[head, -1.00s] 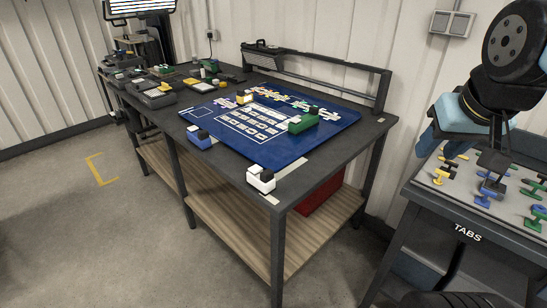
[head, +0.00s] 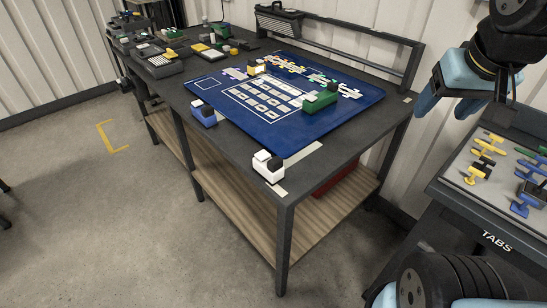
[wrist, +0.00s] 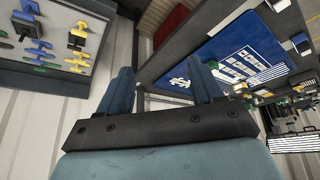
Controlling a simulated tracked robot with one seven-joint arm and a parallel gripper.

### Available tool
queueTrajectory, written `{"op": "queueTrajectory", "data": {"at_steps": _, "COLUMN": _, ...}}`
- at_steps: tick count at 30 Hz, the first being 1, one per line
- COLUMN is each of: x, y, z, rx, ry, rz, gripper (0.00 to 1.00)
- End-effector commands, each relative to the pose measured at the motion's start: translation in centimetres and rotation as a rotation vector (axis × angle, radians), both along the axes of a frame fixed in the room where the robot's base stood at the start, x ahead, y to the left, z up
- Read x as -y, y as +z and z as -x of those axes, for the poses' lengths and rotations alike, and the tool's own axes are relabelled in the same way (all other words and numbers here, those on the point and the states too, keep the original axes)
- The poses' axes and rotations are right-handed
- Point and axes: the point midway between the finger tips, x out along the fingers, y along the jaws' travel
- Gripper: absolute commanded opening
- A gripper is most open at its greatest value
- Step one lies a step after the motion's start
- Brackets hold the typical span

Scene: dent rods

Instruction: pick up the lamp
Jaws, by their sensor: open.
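I cannot surely single out the lamp. A lit panel with bright stripes (wrist: 292,143) shows at the lower right of the wrist view and looks lamp-like. A dark box with a handle (head: 279,20) sits at the back of the workbench in the head view; I cannot tell what it is. My gripper (wrist: 163,78) is open and empty in the wrist view, its two blue-grey fingers apart. In the head view my arm is at the upper right, between the workbench and the tabs stand, well away from both lamp-like things.
The dark workbench (head: 240,165) carries a blue mat (head: 265,135), a white block (head: 268,167), a blue block (head: 203,114) and a green block (head: 318,101). The tabs stand (head: 470,205) with coloured tabs is close at right.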

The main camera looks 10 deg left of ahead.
Motion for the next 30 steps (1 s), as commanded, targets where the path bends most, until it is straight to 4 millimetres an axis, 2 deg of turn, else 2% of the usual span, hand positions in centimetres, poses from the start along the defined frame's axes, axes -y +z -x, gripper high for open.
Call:
{"op": "queueTrajectory", "data": {"at_steps": 4, "x": -3.1, "y": -0.7, "z": -2.7, "rx": -0.066, "ry": 0.071, "rz": 0.065, "gripper": 0.79}}
{"op": "queueTrajectory", "data": {"at_steps": 15, "x": -12.8, "y": -4.7, "z": -8.8, "rx": -0.234, "ry": 0.343, "rz": 0.195, "gripper": 0.79}}
{"op": "queueTrajectory", "data": {"at_steps": 23, "x": -20.6, "y": -8.7, "z": -10.9, "rx": -0.341, "ry": 0.553, "rz": 0.219, "gripper": 0.79}}
{"op": "queueTrajectory", "data": {"at_steps": 27, "x": -24.6, "y": -10.7, "z": -11.1, "rx": -0.390, "ry": 0.661, "rz": 0.210, "gripper": 0.79}}
{"op": "queueTrajectory", "data": {"at_steps": 30, "x": -26.9, "y": -11.7, "z": -11.1, "rx": -0.414, "ry": 0.724, "rz": 0.199, "gripper": 0.79}}
